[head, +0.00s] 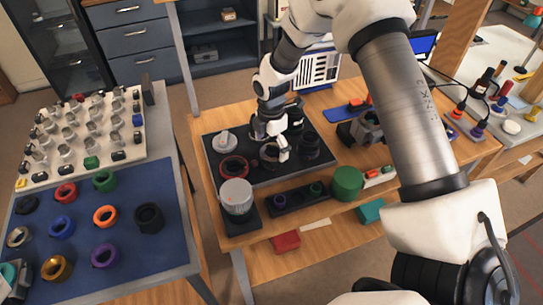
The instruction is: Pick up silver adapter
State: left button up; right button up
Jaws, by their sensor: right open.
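I cannot tell for sure which silver piece is the adapter. A silver ring (18,237) lies on the left table's blue mat. A light grey round piece (225,141) sits at the left of the black mat (228,179), and a large silver cylinder (236,195) stands in front of that mat. My right gripper (274,153) is open, pointing down low over the middle of the black mat. A dark ring (268,157) is right at its fingers; contact cannot be made out. My left gripper does not show.
A red-edged ring (233,167) and a dark round part (309,146) flank the gripper. A green cylinder (347,183) stands at the table's front. The blue mat (130,198) holds several coloured rings; a white board (55,170) behind holds many small parts. My right arm crosses the right side.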

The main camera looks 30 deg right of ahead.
aim_at(272, 155)
jog(key=f, duration=0.2)
jog(key=shift+s+f, duration=0.3)
jog(key=shift+f, duration=0.1)
jog(key=shift+w+d+f, duration=0.1)
jog(key=shift+w+f, duration=0.05)
jog(key=shift+f, duration=0.2)
jog(key=shift+r, duration=0.1)
jog(key=c, duration=1.2)
jog(key=shift+r, duration=0.1)
